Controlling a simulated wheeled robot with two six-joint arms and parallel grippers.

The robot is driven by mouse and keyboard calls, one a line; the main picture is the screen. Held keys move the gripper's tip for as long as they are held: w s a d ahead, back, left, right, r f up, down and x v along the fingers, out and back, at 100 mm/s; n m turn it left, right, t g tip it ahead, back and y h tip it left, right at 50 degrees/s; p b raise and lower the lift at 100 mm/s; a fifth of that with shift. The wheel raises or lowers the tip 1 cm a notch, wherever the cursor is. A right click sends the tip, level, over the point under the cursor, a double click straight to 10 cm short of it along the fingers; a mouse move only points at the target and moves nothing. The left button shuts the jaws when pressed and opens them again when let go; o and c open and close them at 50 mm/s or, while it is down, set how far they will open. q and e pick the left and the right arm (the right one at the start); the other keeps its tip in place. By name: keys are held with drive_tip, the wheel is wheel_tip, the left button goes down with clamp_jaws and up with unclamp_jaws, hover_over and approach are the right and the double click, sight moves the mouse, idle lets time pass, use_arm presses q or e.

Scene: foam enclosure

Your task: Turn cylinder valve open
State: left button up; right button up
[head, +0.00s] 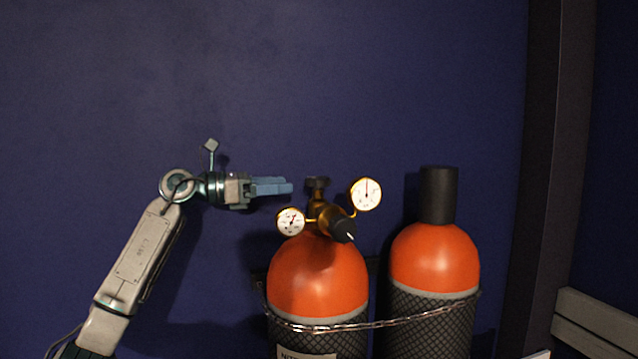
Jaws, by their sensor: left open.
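A gas cylinder (317,272) with an orange top and dark mesh sleeve stands upright at the centre. On it sits a brass regulator (320,212) with two white round gauges and a black knob (343,230) facing me. A dark valve handwheel (317,183) tops the brass stem. My left gripper (290,187) reaches in from the left, its blue fingers pointing right at about the handwheel's height. The fingertips appear just left of the handwheel with a small gap in the picture. The gripper is open and holds nothing; the gap between its fingers is hard to see. My right gripper is not in view.
A second orange-topped cylinder (434,256) with a black cap (439,194) stands to the right. A metal chain (375,324) runs across both cylinders. A dark post (548,150) rises at the right. The space above the cylinders is clear before the dark blue wall (300,80).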

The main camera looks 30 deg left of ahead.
sight(308, 185)
use_arm(q)
drive_tip(key=p+x, duration=0.4)
drive_tip(key=x, duration=0.4)
drive_tip(key=shift+w+d+r, duration=0.15)
drive_tip(key=shift+w, duration=0.05)
drive_tip(key=shift+w+d, duration=0.4)
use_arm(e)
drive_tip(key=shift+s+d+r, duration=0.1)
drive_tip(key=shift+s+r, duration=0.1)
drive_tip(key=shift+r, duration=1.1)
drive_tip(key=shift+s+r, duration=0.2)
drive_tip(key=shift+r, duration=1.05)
use_arm(q)
drive_tip(key=c, duration=1)
drive_tip(key=shift+o, duration=0.2)
drive_tip(key=shift+n+t+y+p, duration=1)
drive_tip(key=shift+n+t+y, duration=0.4)
drive_tip(key=shift+y, duration=0.6)
drive_tip(key=shift+n+t+y, duration=0.4)
drive_tip(key=shift+n+y, duration=0.5)
drive_tip(key=shift+y, duration=0.2)
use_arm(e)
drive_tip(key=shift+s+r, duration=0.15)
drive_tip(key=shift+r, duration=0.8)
use_arm(q)
drive_tip(key=shift+f, duration=0.2)
